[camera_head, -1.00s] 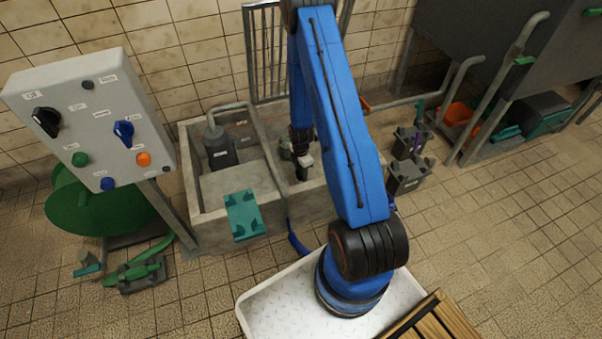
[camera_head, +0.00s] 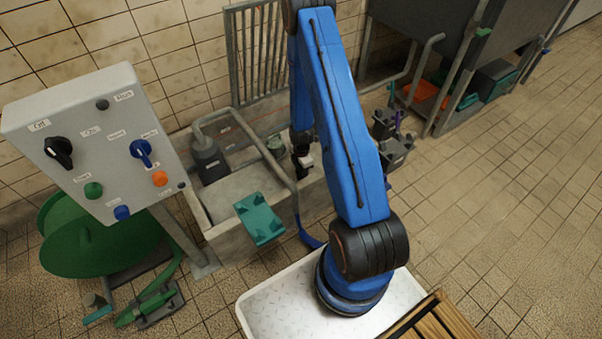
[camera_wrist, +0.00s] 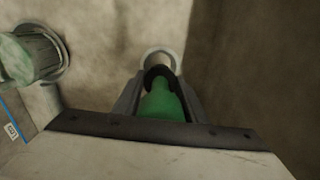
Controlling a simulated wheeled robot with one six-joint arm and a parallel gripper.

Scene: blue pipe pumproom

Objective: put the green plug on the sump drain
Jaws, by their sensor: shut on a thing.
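My gripper (camera_wrist: 160,108) is shut on the green plug (camera_wrist: 163,103), which has a black ring (camera_wrist: 158,76) at its far end. A pale round ring (camera_wrist: 165,52), which looks like the sump drain, lies just beyond the plug. The plug's black end covers the ring's near part in the wrist view; I cannot tell whether they touch. In the head view my gripper (camera_head: 303,166) is down in the concrete sump (camera_head: 228,238). The plug and drain are hidden there.
A green-grey flanged fitting (camera_wrist: 38,52) stands left of the drain in the wrist view. A dark pump (camera_head: 208,160) with a bent pipe is in the sump. A teal tray (camera_head: 259,217) sits at its front rim. The control panel (camera_head: 95,145) stands close at left.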

